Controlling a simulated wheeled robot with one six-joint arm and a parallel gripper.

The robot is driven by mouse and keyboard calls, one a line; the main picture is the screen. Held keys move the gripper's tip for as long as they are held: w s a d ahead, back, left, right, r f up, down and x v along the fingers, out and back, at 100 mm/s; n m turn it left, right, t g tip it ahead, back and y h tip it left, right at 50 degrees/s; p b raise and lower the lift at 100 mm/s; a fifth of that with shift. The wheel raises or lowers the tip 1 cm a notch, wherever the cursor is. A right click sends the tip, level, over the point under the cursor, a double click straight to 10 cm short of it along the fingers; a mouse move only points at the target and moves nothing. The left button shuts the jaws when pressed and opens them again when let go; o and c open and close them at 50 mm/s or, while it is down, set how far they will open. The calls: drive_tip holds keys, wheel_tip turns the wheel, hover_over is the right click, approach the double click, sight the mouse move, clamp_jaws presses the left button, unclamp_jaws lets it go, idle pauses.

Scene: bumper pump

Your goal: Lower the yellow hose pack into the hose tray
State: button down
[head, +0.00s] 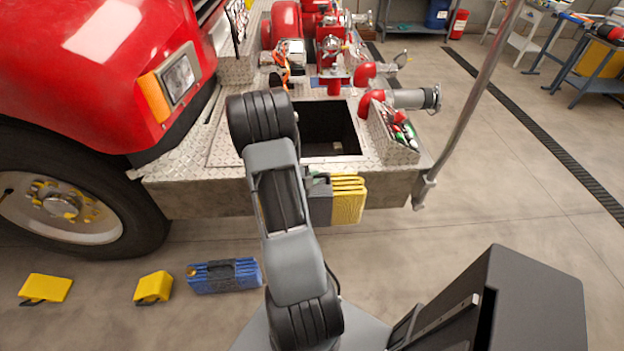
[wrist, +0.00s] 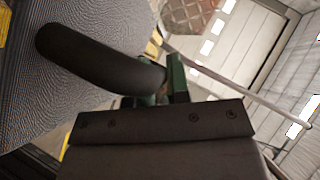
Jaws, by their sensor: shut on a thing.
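The yellow hose pack (head: 348,200), a block of stacked yellow folds, hangs upright in the head view in front of the bumper's front face. My gripper (head: 320,198) is mostly hidden behind my arm, at the pack's left side. In the wrist view my gripper (wrist: 160,88), with green finger parts, is shut at a thick dark curved handle; a grey woven surface lies beside it. The hose tray (head: 345,158) is the dark rectangular opening in the bumper deck, beyond the pack. My arm covers its left part. The pack is outside the tray.
A side box (head: 394,148) with small items and a red-and-grey pipe outlet (head: 405,98) stand right of the tray. A slanted pole (head: 475,95) rises at the bumper's right corner. A blue pack (head: 224,276) and two yellow blocks lie on the floor at left.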

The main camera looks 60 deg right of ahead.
wheel_tip(320, 180, up, 11)
drive_tip(key=p, duration=0.6)
drive_tip(key=shift+f+p, duration=0.2)
drive_tip(key=shift+p, duration=0.1)
wheel_tip(320, 180, up, 7)
drive_tip(key=p, duration=0.5)
